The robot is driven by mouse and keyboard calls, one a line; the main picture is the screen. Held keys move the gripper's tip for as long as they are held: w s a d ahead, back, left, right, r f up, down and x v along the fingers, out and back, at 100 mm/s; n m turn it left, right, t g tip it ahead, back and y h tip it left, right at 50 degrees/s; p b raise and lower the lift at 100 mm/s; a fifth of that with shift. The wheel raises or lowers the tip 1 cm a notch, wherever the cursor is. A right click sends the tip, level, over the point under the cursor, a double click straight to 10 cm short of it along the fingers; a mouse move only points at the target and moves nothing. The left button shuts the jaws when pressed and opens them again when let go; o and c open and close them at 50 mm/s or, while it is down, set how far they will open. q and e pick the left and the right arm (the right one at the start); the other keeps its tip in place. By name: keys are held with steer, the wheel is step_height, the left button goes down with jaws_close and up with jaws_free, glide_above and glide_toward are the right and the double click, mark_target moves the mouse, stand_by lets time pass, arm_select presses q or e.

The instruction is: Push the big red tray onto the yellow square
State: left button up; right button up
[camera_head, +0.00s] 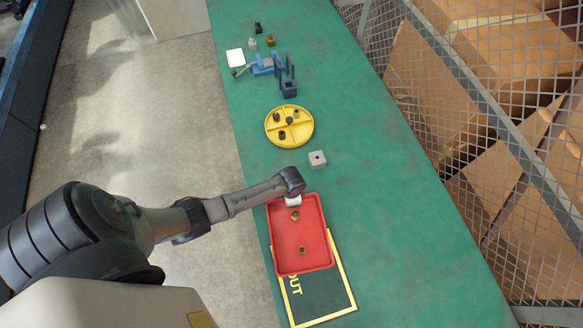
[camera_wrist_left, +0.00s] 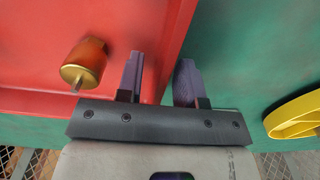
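The big red tray (camera_head: 284,240) lies on the green table and holds two small brass parts. It covers the upper part of the yellow square (camera_head: 342,272), a yellow outline on a dark patch with letters, whose lower part shows below the tray. My left gripper (camera_head: 293,201) is at the tray's upper edge. In the left wrist view its fingers (camera_wrist_left: 160,75) are apart, one over the tray's inside and one outside over the green table, with the red wall (camera_wrist_left: 178,40) between them. I cannot tell whether they touch the wall. My right gripper is not in view.
A grey block (camera_head: 317,160) and a round yellow divided tray (camera_head: 271,127) stand above the red tray. Blue fixtures (camera_head: 265,66) and small parts are farther up. A wire mesh fence (camera_head: 455,70) runs along the right. The table right of the tray is clear.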

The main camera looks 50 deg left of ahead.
arm_select(q)
steer(key=shift+c, duration=0.2)
steer(key=c, duration=0.6)
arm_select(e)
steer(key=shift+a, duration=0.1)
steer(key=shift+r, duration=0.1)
